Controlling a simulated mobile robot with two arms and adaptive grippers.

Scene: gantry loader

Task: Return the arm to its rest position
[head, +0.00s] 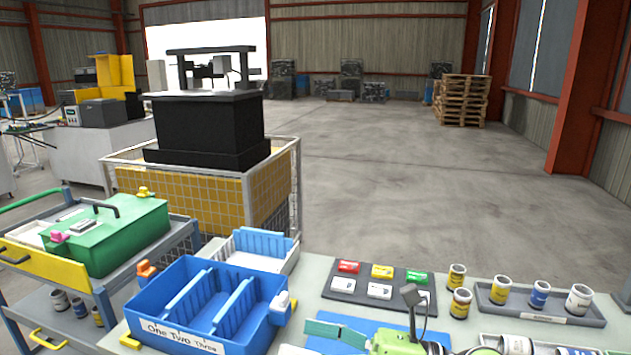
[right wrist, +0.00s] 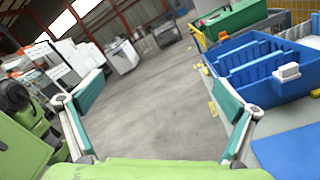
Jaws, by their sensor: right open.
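My right gripper (right wrist: 160,88) is open and empty in the right wrist view, its two teal-padded fingers spread wide with bare floor showing between them. In the head view my right gripper's teal finger (head: 336,332) and green body show at the bottom edge, above the table and to the right of the blue divided bin (head: 165,303). The rest of that gripper is cut off or hidden. The blue bin also shows in the right wrist view (right wrist: 283,94), beyond the right finger and apart from it as far as I can tell. My left gripper is not in view.
A dark tray (head: 345,296) with coloured boxes, and a grey tray (head: 590,318) with several cans, lie on the table. A cart with a green case (head: 130,225) stands left. Behind is a mesh-fenced yellow crate (head: 205,205). Open floor (head: 400,190) lies beyond.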

